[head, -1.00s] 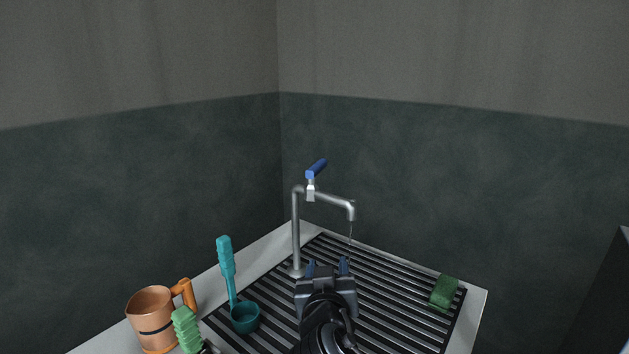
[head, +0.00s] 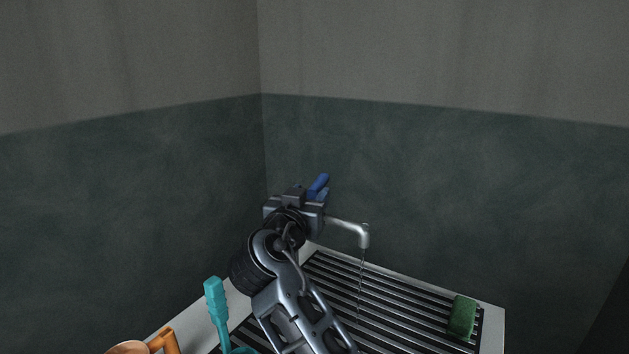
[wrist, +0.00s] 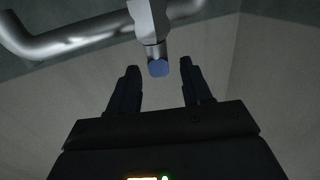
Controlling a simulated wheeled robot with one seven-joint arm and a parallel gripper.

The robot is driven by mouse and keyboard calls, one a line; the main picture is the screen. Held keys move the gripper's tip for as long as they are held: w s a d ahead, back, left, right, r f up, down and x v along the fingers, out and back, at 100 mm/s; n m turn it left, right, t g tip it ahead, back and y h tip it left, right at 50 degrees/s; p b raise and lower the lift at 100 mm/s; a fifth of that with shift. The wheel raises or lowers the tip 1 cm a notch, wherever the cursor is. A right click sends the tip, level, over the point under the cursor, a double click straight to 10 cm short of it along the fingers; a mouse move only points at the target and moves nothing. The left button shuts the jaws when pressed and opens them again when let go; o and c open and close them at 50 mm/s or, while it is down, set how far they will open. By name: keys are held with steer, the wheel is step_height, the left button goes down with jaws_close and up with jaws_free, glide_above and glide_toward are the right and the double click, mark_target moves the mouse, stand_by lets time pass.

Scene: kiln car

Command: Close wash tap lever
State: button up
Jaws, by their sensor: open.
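The metal wash tap (head: 347,229) stands at the sink, and a thin stream of water (head: 361,275) falls from its spout. Its blue lever (head: 320,182) shows just past my gripper (head: 322,194) in the head view. My arm hides the tap's upright pipe. In the wrist view the lever's blue end (wrist: 158,68) appears between the two dark fingers of my gripper (wrist: 160,70), with gaps on both sides. The pale lever stem (wrist: 149,22) and the tap pipe (wrist: 70,42) are above it. My gripper is open; I cannot tell how deep the lever sits between the fingers.
A slatted drain grid (head: 400,298) lies below the tap. A green sponge (head: 462,316) rests on its right side. Walls close in behind the tap.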

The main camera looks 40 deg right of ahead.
mark_target(319, 181)
steer(key=p+x, duration=0.1)
steer(key=x, duration=0.5)
steer(key=shift+w+d+p, duration=0.25)
steer(key=shift+d+p, duration=0.1)
steer(key=shift+p, duration=0.05)
jaws_close()
